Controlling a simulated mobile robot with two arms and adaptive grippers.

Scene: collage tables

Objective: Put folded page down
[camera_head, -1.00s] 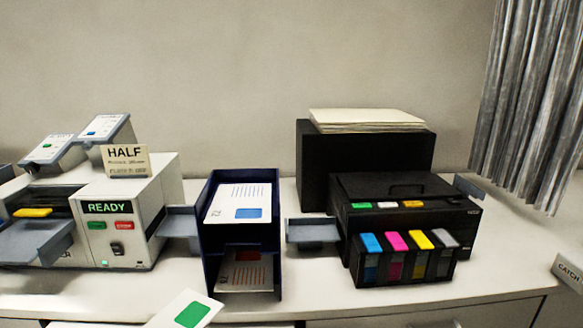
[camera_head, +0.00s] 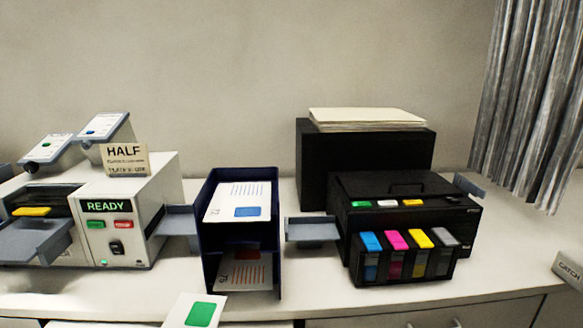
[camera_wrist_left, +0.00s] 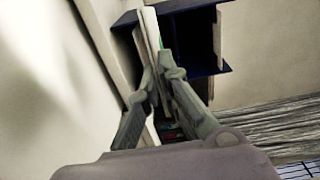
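A white page with a green rectangle (camera_head: 195,311) shows at the bottom edge of the head view, in front of the dark blue two-level tray (camera_head: 278,220). Its lower part is cut off by the frame. In the left wrist view, my left gripper (camera_wrist_left: 157,82) has its fingers on both sides of a thin white sheet (camera_wrist_left: 149,28), seen nearly edge-on with a sliver of green. The fingers are shut on it. The dark blue tray (camera_wrist_left: 222,45) lies beyond the fingertips. Neither gripper shows in the head view.
The tray holds a blue-marked page (camera_head: 238,195) above and a striped page (camera_head: 240,274) below. A white machine marked READY (camera_head: 118,222) stands left, and a black printer (camera_head: 410,222) with colour cartridges stands right. The counter front (camera_head: 330,290) is clear.

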